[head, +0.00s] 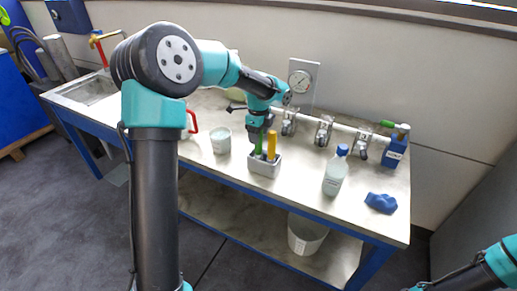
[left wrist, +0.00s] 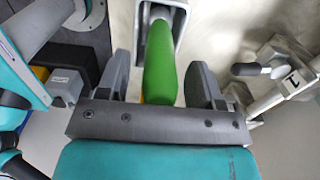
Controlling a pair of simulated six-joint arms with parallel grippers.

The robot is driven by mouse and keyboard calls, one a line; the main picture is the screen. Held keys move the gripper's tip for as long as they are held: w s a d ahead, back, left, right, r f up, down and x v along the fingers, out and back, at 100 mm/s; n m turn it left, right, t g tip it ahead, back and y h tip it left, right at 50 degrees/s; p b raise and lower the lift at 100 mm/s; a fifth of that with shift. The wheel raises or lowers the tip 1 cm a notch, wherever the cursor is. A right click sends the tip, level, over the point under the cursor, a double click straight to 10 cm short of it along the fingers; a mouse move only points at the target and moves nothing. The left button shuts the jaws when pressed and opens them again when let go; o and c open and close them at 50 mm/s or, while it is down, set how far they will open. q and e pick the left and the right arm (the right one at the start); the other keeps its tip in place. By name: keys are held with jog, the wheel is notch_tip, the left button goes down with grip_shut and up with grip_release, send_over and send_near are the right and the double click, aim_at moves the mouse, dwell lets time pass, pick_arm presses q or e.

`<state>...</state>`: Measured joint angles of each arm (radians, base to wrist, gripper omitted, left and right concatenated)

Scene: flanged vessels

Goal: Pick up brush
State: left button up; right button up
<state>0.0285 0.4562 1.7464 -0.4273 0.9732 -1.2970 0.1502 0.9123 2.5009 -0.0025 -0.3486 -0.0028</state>
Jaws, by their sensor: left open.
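A light grey holder (head: 264,166) stands on the bench with a green handle (head: 259,147) and a yellow handle (head: 271,146) upright in it. The handles look like those of brushes; any bristles are hidden. My left gripper (head: 257,136) is right above the holder, at the green handle. In the left wrist view, the green handle (left wrist: 160,62) lies between the two spread fingers of my left gripper (left wrist: 158,80), with a gap on both sides. The holder's rim (left wrist: 182,25) shows beyond it. My right arm shows at the lower right of the head view, its gripper out of view.
A white cup (head: 221,141) and a red-handled jug (head: 189,124) stand left of the holder.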

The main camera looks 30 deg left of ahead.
pick_arm(q)
jog(key=shift+f, duration=0.25)
jog(key=shift+c, duration=0.4)
jog(key=c, duration=0.9)
